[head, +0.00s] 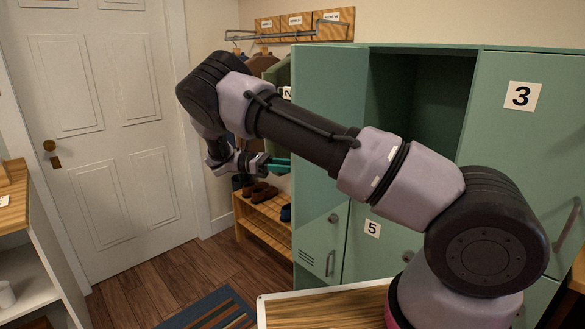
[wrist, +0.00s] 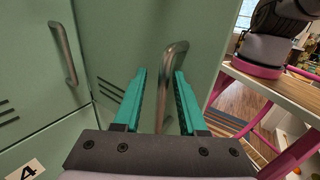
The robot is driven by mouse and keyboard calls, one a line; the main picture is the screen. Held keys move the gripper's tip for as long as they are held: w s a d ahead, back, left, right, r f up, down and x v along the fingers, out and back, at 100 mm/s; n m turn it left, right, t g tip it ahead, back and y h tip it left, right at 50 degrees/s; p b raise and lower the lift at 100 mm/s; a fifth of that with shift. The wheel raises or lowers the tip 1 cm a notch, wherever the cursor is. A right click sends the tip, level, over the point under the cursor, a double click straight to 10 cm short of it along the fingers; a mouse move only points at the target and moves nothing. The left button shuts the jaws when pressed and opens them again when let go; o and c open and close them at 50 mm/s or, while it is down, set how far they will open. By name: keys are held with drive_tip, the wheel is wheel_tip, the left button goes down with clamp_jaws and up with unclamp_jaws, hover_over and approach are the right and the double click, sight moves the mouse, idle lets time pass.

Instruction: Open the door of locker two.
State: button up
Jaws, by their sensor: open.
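The green lockers show an open upper compartment (head: 445,95) left of locker three. A swung-out green door panel (head: 320,75) stands at its left. A small label reading two (head: 287,92) shows on a narrow green strip beyond the panel edge; the rest is hidden. In the wrist view, a green door (wrist: 205,50) stands at an angle to the neighbouring locker face. Its metal handle (wrist: 172,60) rises between the teal fingers of my open gripper (wrist: 160,78). I cannot tell whether they touch. My gripper (head: 275,164) also shows left of the lockers in the head view.
Locker three's door (head: 520,125) is shut at right; locker five's label (head: 372,229) is below. Label four (wrist: 28,170) shows at lower left. A shoe rack (head: 268,218), coat hooks (head: 300,30) and white door (head: 100,120) stand left. Wooden floor (head: 150,275) is partly clear.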

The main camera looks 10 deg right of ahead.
drive_tip(key=shift+a, duration=0.1)
drive_tip(key=v, duration=0.7)
drive_tip(key=shift+a, duration=0.25)
